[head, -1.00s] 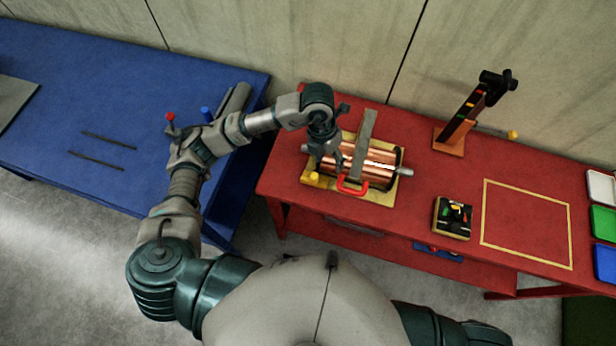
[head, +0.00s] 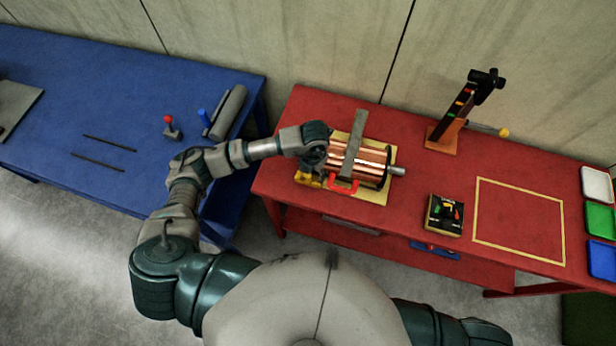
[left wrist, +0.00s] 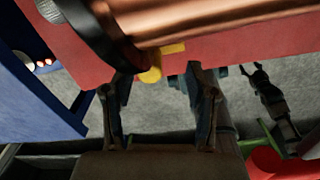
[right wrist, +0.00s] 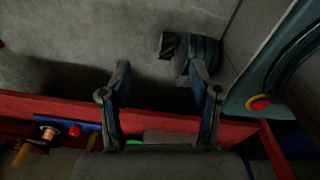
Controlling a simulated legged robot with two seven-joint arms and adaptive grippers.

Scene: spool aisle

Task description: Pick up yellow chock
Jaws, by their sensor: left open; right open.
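The yellow chock (head: 304,180) sits at the left end of the copper spool (head: 358,160), on the yellow base board (head: 376,194) on the red table. My left gripper (head: 313,176) is over the chock and partly hides it. In the left wrist view the chock (left wrist: 152,74) shows between the tips of my open, empty left gripper (left wrist: 158,82), nearer the left finger; I cannot tell whether they touch. My right gripper (right wrist: 160,72) is open and empty in the right wrist view, away from the chock.
A red handle (head: 342,186) and a grey bar (head: 354,145) lie close to the spool. A black post with coloured marks (head: 463,110) stands behind. A small dark box (head: 444,215) and a yellow-outlined square (head: 520,222) are to the right. The blue table (head: 60,90) is at the left.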

